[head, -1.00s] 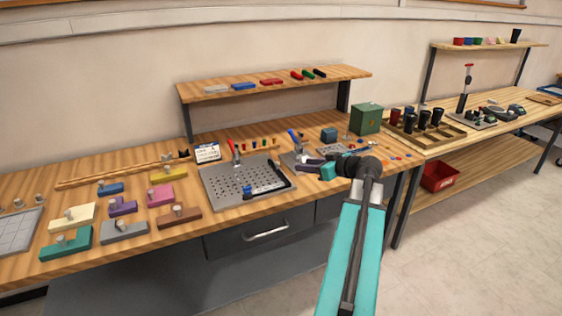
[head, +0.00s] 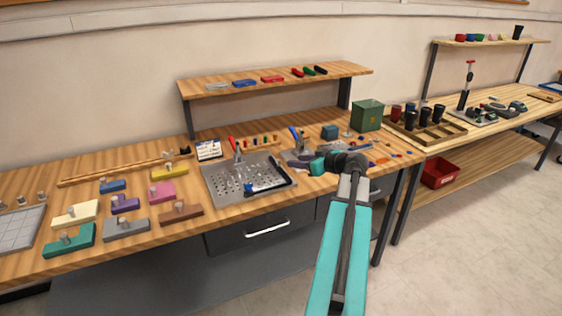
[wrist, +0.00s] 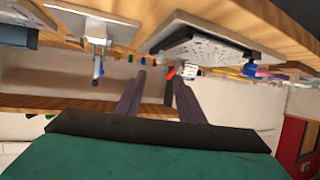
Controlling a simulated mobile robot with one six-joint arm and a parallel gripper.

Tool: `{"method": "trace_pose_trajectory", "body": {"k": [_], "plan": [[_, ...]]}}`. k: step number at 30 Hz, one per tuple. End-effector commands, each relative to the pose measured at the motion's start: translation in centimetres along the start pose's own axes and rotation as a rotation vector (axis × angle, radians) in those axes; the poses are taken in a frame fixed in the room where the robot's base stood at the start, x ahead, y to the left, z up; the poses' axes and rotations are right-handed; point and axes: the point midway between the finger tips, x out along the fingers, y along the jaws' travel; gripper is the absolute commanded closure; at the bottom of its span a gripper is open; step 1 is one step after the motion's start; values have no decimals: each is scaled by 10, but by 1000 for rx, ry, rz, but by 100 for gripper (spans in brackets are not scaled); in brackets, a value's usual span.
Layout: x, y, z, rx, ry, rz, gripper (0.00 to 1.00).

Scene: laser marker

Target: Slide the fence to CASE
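The perforated grey plate (head: 222,188) lies on the workbench in the head view. A black bar (head: 272,187), which looks like the fence, lies along its front right part, with a blue piece (head: 249,188) at its left end. The plate (wrist: 205,40) and a blue piece (wrist: 250,69) also show in the wrist view, which looks upside down. My gripper (head: 299,160) is over the bench to the right of the plate, apart from the bar. Its two dark fingers (wrist: 158,95) are spread with nothing between them. The word CASE cannot be read.
A red-handled clamp (head: 236,148) stands at the plate's back edge and a blue-handled one (head: 296,138) to its right. A white label card (head: 208,150) stands behind the plate. A green box (head: 367,115) is at the back right. Colored blocks (head: 125,204) fill the left bench.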

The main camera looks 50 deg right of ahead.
Motion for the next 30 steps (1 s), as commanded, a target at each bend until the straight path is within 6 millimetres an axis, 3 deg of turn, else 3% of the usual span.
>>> {"method": "trace_pose_trajectory", "body": {"k": [18,30], "plan": [[84,1,-1,1,0,0,65],[94,1,0,0,0,2,65]]}}
